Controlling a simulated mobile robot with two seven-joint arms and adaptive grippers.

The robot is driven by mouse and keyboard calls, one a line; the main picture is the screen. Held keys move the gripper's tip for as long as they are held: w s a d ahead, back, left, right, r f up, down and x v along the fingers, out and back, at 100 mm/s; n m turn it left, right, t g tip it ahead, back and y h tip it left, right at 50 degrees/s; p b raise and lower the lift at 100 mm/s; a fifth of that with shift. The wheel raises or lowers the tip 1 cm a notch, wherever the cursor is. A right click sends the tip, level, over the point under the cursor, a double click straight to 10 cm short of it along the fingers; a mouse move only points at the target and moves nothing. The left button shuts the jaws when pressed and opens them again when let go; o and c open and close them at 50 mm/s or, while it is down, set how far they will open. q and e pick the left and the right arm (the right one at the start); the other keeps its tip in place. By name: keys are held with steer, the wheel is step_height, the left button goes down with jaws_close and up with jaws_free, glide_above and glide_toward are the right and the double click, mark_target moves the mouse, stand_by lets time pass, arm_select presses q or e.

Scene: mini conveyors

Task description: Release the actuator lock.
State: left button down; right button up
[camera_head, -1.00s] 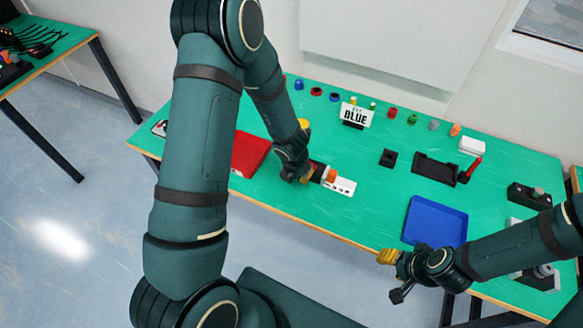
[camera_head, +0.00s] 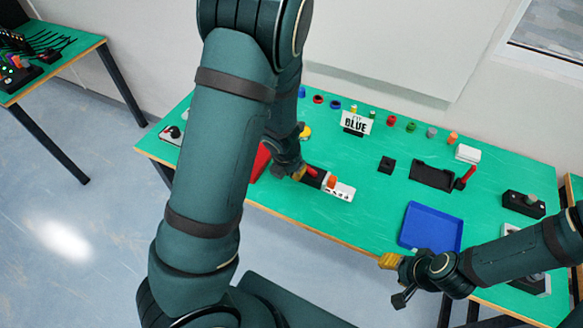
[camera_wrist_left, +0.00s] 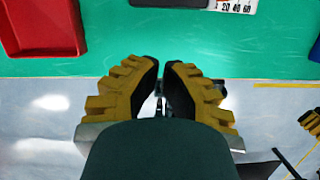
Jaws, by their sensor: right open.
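A small black-and-white device (camera_head: 341,190) with an orange knob (camera_head: 332,181) and a red part (camera_head: 311,172) lies on the green table. I cannot tell which part is the actuator lock. My left gripper (camera_head: 299,174) is just left of this device in the head view. The left wrist view shows its two yellow fingers (camera_wrist_left: 164,68) close together with a narrow gap and nothing visible between them. Only the device's edge with a number scale (camera_wrist_left: 236,6) shows at the top there. My right gripper (camera_head: 389,261) is open and empty in front of the table's front edge.
A red tray (camera_wrist_left: 40,25) lies beside the device, mostly hidden by my left arm in the head view. Small coloured pieces line the back.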

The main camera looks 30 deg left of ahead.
arm_select(q)
steer(key=shift+s+r, duration=0.1)
steer(key=shift+r, duration=0.35)
stand_by(0.4)
